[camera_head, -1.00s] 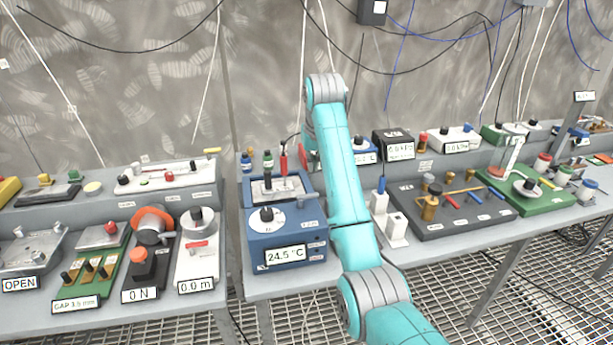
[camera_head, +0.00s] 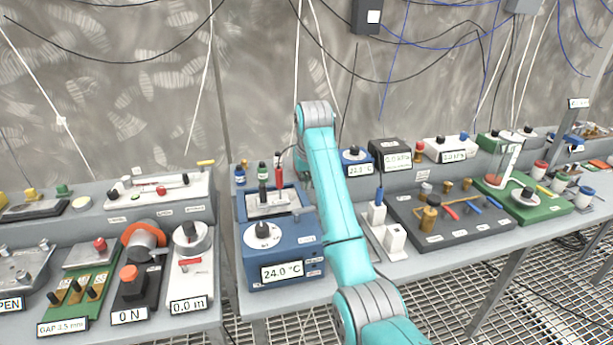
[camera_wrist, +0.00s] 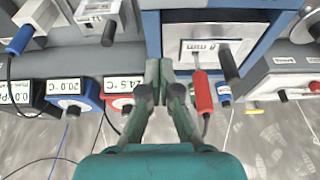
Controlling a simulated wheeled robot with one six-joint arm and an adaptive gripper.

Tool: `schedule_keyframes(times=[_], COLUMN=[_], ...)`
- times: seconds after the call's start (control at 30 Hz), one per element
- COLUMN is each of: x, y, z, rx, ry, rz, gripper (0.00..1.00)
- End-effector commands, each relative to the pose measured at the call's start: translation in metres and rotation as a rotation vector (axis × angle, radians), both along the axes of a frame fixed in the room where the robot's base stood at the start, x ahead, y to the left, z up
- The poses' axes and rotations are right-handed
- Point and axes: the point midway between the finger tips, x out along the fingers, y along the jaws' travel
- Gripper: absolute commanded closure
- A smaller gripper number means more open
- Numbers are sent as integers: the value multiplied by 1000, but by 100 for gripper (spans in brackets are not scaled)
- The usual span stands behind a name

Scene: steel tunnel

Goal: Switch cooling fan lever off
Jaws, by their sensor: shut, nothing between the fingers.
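My gripper (camera_wrist: 158,78) is shut and empty in the wrist view. In the head view my arm hides it. Its tips are beside the blue 24.0 °C unit (camera_head: 283,250), whose blue body with a metal plate shows in the wrist view (camera_wrist: 262,18). A red handle (camera_wrist: 203,92) and a black lever (camera_wrist: 229,66) are just right of the tips. A white block with a black lever (camera_wrist: 109,32) and another with a blue lever (camera_wrist: 20,40) are to the left. I see no readable fan label, so I cannot tell which lever is the cooling fan's.
Small display boxes, one blue (camera_wrist: 70,92) and one red (camera_wrist: 118,90), are close left of the fingers. A dark board with brass posts (camera_head: 455,222) lies right of my arm. Several instruments, including a 0 N unit (camera_head: 133,295), crowd the left bench. A gap separates the benches.

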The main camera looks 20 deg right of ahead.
Motion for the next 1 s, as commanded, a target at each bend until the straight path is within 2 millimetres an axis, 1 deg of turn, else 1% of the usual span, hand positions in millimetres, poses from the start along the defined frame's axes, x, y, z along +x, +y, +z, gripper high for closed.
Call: schedule_keyframes(times=[0.03, 0.1, 0.37, 0.7, 0.83, 1.0], x=[2, 6, 16, -13, -21, -24], y=[0, 0, 0, 0, 0, 0], z=[-9, -19, -49, -46, -47, -46], rx=[0, 0, 0, 0, 0, 0], ry=[4, 3, 2, 0, 0, 0], rz=[0, 0, 0, 0, 0, 0], gripper=[100, 100, 100, 100, 100, 100])
